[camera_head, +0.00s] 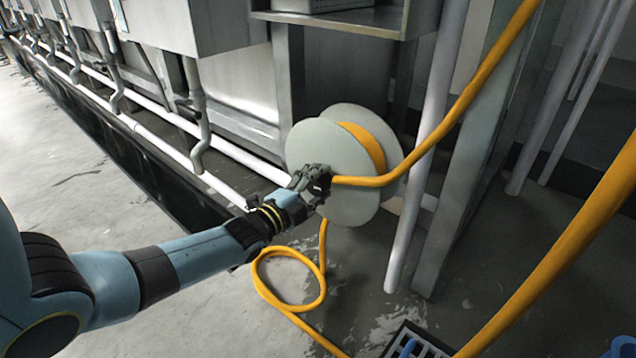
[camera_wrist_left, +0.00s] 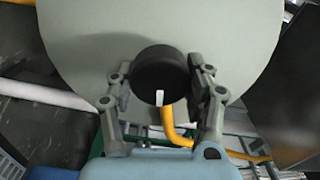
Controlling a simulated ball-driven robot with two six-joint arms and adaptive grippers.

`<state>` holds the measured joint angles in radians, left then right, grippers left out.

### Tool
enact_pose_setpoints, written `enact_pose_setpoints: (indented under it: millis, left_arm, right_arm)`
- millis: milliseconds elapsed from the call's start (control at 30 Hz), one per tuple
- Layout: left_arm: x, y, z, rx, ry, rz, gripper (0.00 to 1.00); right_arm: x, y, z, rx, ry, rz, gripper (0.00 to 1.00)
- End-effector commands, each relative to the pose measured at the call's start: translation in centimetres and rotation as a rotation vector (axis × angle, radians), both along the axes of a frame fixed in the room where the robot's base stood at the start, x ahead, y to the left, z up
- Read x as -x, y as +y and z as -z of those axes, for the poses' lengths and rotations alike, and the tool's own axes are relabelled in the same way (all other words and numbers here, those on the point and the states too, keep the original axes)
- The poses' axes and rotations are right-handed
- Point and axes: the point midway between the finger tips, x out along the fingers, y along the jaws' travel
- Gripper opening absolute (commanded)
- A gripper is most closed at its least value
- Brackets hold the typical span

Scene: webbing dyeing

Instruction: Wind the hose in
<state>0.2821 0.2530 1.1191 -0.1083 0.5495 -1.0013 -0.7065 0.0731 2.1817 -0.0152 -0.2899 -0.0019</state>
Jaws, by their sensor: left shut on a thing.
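The hose reel has two pale round discs (camera_head: 312,142) with yellow hose (camera_head: 362,145) wound between them. My left gripper (camera_head: 312,182) is in front of the near disc. In the left wrist view its fingers (camera_wrist_left: 161,88) are shut on a round black knob (camera_wrist_left: 160,70) with a white mark, against the pale disc (camera_wrist_left: 90,40). A yellow hose (camera_head: 440,130) runs from beside the gripper to the upper right. Hose also hangs below the reel and lies in a loop (camera_head: 262,285) on the floor. My right gripper is not in view.
A pale upright pipe (camera_head: 428,140) and a grey metal post (camera_head: 465,190) stand right of the reel. Another yellow hose length (camera_head: 565,250) crosses the right foreground. A floor grate (camera_head: 415,342) and a blue object (camera_head: 620,348) are at the bottom right. Open floor lies left.

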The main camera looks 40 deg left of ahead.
Motion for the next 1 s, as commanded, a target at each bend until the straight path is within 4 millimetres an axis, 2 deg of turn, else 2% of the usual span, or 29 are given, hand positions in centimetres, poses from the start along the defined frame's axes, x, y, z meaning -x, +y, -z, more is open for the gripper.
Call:
enact_pose_setpoints:
  millis: [500, 1000]
  left_arm:
    - [0.05, -0.05, 0.38, -0.423, -0.03, 0.0, 0.2]
    - [0.06, -0.03, 0.46, -0.57, -0.042, 0.0, 0.2]
  right_arm:
    - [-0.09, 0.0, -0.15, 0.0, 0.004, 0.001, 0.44]
    - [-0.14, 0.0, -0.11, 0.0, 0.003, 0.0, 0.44]
